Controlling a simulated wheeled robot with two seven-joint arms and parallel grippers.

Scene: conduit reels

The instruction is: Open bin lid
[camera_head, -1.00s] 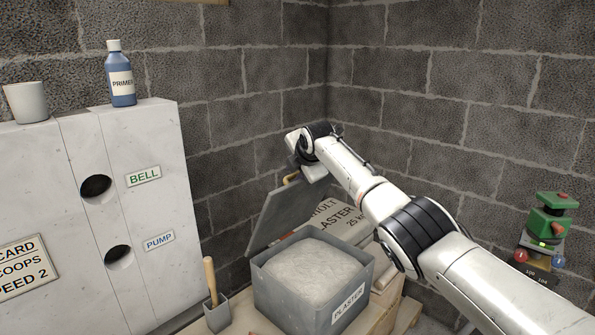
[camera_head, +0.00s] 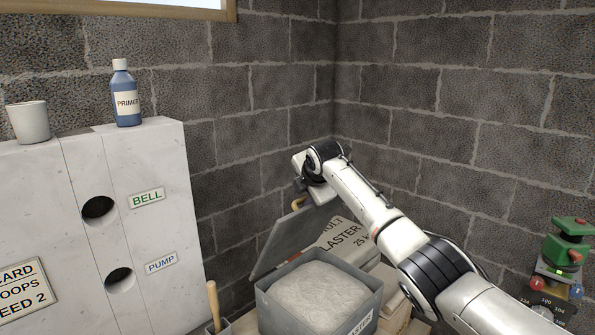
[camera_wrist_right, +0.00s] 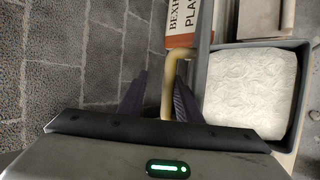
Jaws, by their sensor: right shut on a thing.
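The grey plaster bin (camera_head: 283,314) stands at the bottom of the head view, full of pale powder (camera_head: 318,296). Its grey lid (camera_head: 288,238) is raised and tilted up at the bin's left and back side, so the powder is exposed. The lid's yellow handle (camera_head: 297,203) is at its upper edge. My right gripper (camera_wrist_right: 160,98) is shut on the handle, which shows between the fingers in the wrist view (camera_wrist_right: 176,68). In the head view, my right gripper's fingertips are mostly hidden by the wrist. My left gripper is not in view.
A white cabinet (camera_head: 160,220) with two round holes stands at left, bearing a cup (camera_head: 29,122) and a blue primer bottle (camera_head: 125,98). A scoop handle (camera_head: 213,302) rises left of the bin. A plaster sack (camera_head: 345,240) lies behind. Block walls close off the back.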

